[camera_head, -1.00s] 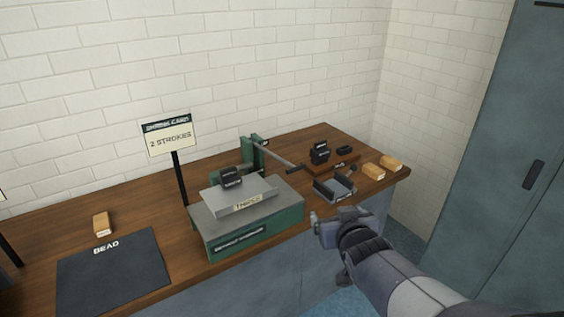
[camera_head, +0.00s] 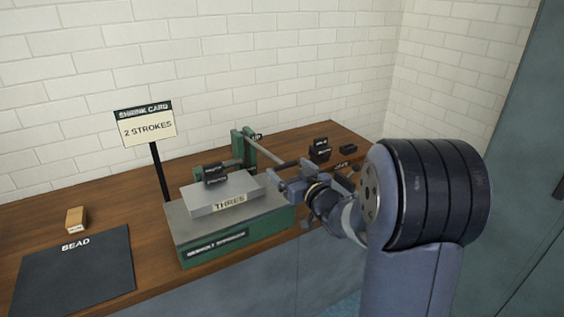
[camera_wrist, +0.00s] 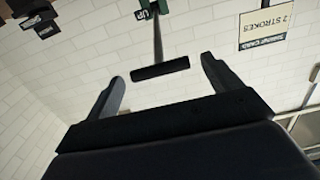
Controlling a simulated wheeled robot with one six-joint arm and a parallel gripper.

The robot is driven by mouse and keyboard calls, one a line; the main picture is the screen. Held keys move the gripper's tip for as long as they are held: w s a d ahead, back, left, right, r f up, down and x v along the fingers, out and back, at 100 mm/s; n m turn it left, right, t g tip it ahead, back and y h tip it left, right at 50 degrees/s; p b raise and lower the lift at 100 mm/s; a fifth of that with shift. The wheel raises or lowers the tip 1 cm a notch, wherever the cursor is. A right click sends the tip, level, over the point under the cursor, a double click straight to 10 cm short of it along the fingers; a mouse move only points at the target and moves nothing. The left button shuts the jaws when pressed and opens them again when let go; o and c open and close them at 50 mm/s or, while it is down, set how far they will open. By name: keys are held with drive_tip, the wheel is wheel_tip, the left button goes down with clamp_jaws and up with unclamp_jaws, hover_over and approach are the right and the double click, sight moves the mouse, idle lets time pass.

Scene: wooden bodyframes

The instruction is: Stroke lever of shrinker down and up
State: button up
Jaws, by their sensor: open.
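The shrinker (camera_head: 232,237) is a green base with a grey top, a labelled grey block (camera_head: 222,193) and a green upright (camera_head: 243,147) behind. Its lever (camera_head: 264,152) is a grey rod sloping from the upright down to the right, ending in a dark handle (camera_head: 287,165). My gripper (camera_head: 284,171) is open at the handle end. In the wrist view the dark handle (camera_wrist: 160,69) lies crosswise between the two spread fingertips, with a gap on each side. I cannot tell its exact depth between the fingers. A small "UP" tag (camera_wrist: 143,14) shows near the rod.
A shrink card sign (camera_head: 147,127) reading "2 STROKES" stands left of the shrinker. A black BEAD mat (camera_head: 75,270) and a wooden block (camera_head: 76,219) lie further left. Black blocks (camera_head: 319,150) stand behind my arm, which hides the bench's right end. A brick wall bounds the back.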

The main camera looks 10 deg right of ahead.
drive_tip(key=shift+x, duration=2.3)
drive_tip(key=shift+r+p, duration=0.1)
drive_tip(key=shift+p, duration=0.2)
drive_tip(key=c, duration=1.4)
